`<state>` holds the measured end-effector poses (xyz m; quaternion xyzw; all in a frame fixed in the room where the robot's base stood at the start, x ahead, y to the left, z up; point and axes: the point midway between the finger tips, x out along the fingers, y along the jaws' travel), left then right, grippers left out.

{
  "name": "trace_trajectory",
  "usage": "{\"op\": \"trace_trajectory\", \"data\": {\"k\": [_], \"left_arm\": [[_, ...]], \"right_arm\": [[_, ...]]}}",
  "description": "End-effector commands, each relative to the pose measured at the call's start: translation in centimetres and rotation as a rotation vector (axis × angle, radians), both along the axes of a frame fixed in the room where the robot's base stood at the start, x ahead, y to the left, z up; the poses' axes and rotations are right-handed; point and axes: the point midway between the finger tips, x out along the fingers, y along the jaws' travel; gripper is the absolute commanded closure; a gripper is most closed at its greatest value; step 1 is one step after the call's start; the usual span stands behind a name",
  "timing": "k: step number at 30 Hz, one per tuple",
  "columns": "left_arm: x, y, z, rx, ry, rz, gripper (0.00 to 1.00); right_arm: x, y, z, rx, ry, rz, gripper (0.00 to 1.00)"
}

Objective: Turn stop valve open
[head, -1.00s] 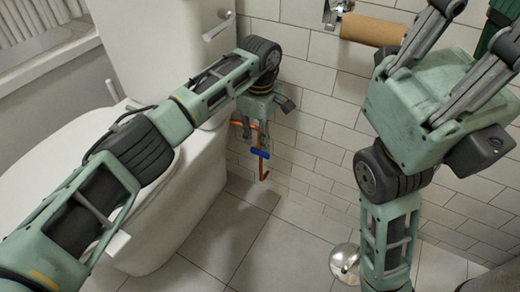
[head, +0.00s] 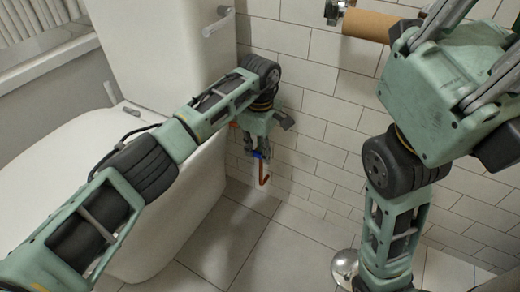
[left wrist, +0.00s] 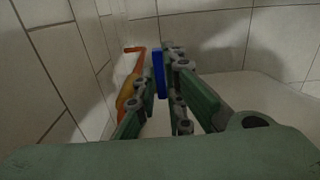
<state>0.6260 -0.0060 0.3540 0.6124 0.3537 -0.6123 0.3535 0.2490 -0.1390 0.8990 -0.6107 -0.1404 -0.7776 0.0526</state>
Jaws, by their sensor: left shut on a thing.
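The stop valve's blue handle (head: 258,155) sits low by the tiled wall, to the right of the toilet. A bent copper pipe (head: 264,174) runs down below it. My left gripper (head: 256,149) points down at the valve and is shut on the blue handle. In the left wrist view, the blue handle (left wrist: 158,74) stands upright between the fingers, with the orange-brown pipe (left wrist: 128,92) to its left. My fingers hide part of the valve in the head view. My right gripper is raised at the upper right; its fingertips are cut off by the frame.
The white toilet (head: 160,60) stands close to the left arm. A round shiny metal base (head: 345,265) is on the floor near my right arm. The floor between is clear.

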Motion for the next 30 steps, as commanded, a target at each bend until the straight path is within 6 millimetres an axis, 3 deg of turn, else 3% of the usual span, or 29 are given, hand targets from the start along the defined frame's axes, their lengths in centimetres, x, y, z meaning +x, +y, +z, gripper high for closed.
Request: {"op": "trace_trajectory", "data": {"k": [8, 21, 22, 24, 30], "left_arm": [[0.1, 0.2, 0.3, -0.050, 0.032, 0.001, 1.00], [0.2, 0.3, 0.2, -0.108, 0.062, 0.001, 1.00], [0.2, 0.3, 0.2, -0.108, 0.062, 0.001, 0.89], [0.2, 0.3, 0.2, -0.108, 0.062, 0.001, 0.83], [0.2, 0.3, 0.2, -0.108, 0.062, 0.000, 0.83]], "right_arm": [[-0.1, 0.0, 0.5, 0.002, -0.003, 0.002, 1.00], [1.0, 0.0, -0.5, -0.002, 0.036, 0.000, 1.00], [1.0, 0.0, -0.5, -0.002, 0.035, 0.000, 1.00], [1.0, 0.0, -0.4, -0.003, 0.033, -0.001, 1.00], [0.9, 0.0, -0.4, -0.003, 0.032, -0.001, 1.00]]}}
